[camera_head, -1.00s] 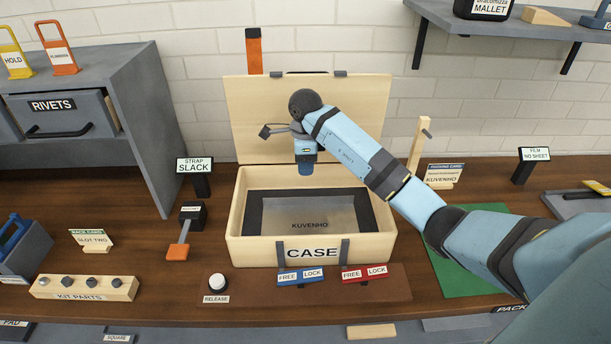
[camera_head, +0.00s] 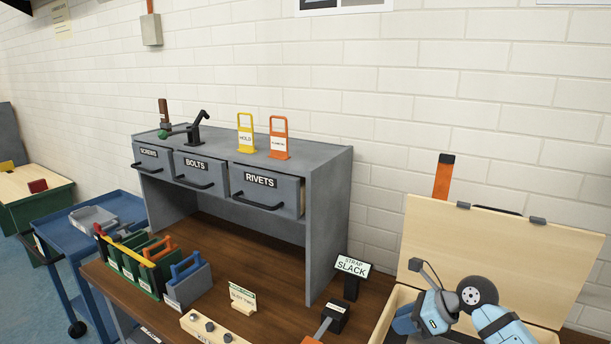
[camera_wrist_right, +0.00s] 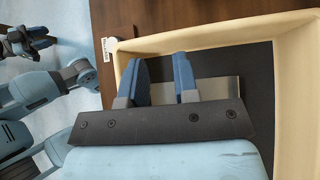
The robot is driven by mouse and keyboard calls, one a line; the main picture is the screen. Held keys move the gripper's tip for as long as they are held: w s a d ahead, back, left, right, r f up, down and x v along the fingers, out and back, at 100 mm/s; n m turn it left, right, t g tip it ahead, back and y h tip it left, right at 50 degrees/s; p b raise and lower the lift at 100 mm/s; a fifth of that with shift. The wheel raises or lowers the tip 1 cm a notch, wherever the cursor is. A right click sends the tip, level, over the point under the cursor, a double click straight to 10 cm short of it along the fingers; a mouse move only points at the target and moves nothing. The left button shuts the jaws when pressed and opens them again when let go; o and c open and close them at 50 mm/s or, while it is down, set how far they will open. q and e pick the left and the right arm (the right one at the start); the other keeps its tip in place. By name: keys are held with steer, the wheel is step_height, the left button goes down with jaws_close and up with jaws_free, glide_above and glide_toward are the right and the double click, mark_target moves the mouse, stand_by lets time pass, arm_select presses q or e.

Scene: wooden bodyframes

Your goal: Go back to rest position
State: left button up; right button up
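My right gripper (camera_head: 406,318) is at the lower right of the head view, over the open wooden case (camera_head: 384,322). In the right wrist view its two blue fingers (camera_wrist_right: 162,76) stand apart with nothing held between them. Below them are the dark lining (camera_wrist_right: 258,95) and a grey plate (camera_wrist_right: 220,88) inside the pale case (camera_wrist_right: 290,48). The case lid (camera_head: 490,250) stands up at the back. A dark gripper (camera_wrist_right: 30,40), seemingly my left one, shows small at the wrist view's upper left; its fingers are unclear. My left arm is not in the head view.
A grey drawer cabinet (camera_head: 335,200) stands on the brown bench, left of the case. A blue cart (camera_head: 125,205) is at the far left.

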steer(key=s+a+r+m+t+y, duration=0.3)
steer(key=a+r+m+t+y, duration=0.1)
steer(key=a+r+y, duration=0.15)
steer(key=s+d+r+m+t+h, duration=0.25)
steer(key=s+r+m+t, duration=0.2)
steer(key=m+t, duration=0.7)
steer(key=s+d+f+m+g+h, duration=0.3)
steer(key=s+d+f+m+h, duration=0.4)
steer(key=m, duration=0.6)
steer(key=s+d+f+m+g+h, duration=0.35)
steer(key=m+h, duration=0.45)
steer(key=m, duration=0.4)
steer(key=s+a+f+m+g+y, duration=0.2)
steer(key=s+f+g, duration=0.25)
steer(key=s, duration=0.45)
steer(key=s+a+f+m+g+y, duration=0.1)
steer(key=s+f+m+g, duration=0.2)
steer(key=s+g, duration=0.35)
steer(key=w+a+f+n+t+y+p, duration=0.1)
steer(key=w+a+f+t+y+p, duration=0.2)
steer(key=a+t+p, duration=0.4)
steer(key=t+p, duration=0.1)
steer(key=p, duration=0.2)
steer(key=shift+w+f+t, duration=0.2)
steer(key=shift+f+t, duration=0.15)
steer(key=shift+t, duration=0.05)
